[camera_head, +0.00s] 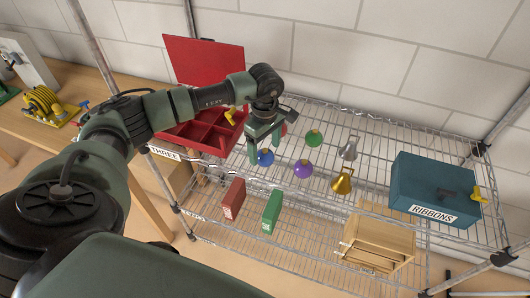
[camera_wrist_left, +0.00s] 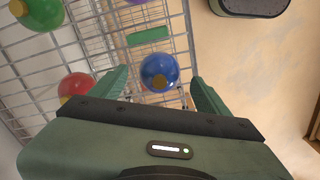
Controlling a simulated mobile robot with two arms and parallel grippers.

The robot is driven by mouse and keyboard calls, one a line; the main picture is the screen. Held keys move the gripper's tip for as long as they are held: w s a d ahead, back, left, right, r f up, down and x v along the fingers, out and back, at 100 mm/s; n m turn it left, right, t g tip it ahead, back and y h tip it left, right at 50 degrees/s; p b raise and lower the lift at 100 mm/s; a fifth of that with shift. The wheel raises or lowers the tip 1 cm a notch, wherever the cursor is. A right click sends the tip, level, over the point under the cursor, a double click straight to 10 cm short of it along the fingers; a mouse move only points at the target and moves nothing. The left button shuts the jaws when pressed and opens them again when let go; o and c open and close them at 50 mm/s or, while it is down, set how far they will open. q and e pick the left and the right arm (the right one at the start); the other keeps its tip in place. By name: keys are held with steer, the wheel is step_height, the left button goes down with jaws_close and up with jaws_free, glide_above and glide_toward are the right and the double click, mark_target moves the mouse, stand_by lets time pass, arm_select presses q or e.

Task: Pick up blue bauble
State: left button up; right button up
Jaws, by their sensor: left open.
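The blue bauble (camera_head: 265,157) rests on the wire shelf (camera_head: 330,185), partly behind my left gripper in the head view. My left gripper (camera_head: 263,145) points down over the shelf, close to the bauble. The fingers are spread open and nothing is gripped. Whether a finger touches the bauble cannot be told. My right gripper is not in view.
A red bauble (camera_wrist_left: 77,86) lies close to the left finger. A green bauble (camera_head: 313,138), purple bauble (camera_head: 302,169), silver bell (camera_head: 349,150) and gold bell (camera_head: 342,182) stand to the right. A red compartment box (camera_head: 205,132) is at left, a blue ribbons box (camera_head: 433,187) at right.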

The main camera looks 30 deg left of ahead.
arm_select(q)
steer(key=shift+f, duration=0.6)
steer(key=c, duration=0.9)
steer(key=shift+r, duration=0.15)
